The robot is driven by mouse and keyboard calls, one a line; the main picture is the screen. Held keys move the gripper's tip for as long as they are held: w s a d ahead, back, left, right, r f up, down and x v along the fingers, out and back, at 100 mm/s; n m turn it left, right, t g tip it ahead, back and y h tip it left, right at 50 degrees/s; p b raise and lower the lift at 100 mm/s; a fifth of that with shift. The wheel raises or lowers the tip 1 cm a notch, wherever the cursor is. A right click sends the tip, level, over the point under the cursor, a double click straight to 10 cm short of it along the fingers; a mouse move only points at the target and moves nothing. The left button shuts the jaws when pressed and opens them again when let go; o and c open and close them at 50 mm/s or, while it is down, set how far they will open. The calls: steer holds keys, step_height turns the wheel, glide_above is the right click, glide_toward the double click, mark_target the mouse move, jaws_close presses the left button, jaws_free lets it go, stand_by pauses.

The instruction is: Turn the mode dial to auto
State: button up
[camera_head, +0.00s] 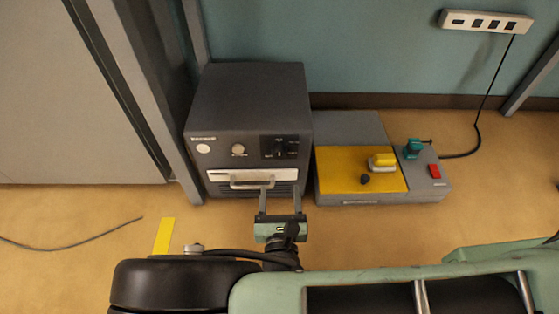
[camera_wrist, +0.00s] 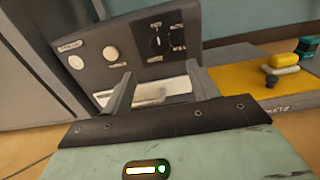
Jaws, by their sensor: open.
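The mode dial (camera_wrist: 156,43) is a small black knob with a light mark on a black panel at the right of the dark grey cabinet's front. It also shows in the head view (camera_head: 278,148); its labels are too small to read surely there. In the wrist view a label at its upper right seems to read "AUTO". My gripper (camera_head: 267,190) is open and empty, in front of the cabinet (camera_head: 247,98) and below the dial. In the wrist view its two fingers (camera_wrist: 157,82) stand apart in front of the light drawer handle, with the dial beyond them.
A light handle bar (camera_head: 240,177) crosses the cabinet's lower front. Two round light buttons sit left of the dial. A grey and yellow bench unit (camera_head: 345,184) with yellow, teal and red parts stands close at the right. A grey post borders the cabinet at the left.

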mark_target(279, 157)
steer(key=w+b, duration=0.2)
steer(key=w, duration=0.3)
steer(key=w+b, duration=0.2)
steer(key=w, duration=0.3)
steer(key=shift+w+d+f, duration=0.15)
steer(key=shift+w+d, duration=0.05)
steer(key=shift+w, duration=0.15)
steer(key=shift+w+b, duration=0.35)
steer(key=shift+w, duration=0.1)
steer(key=c, duration=1)
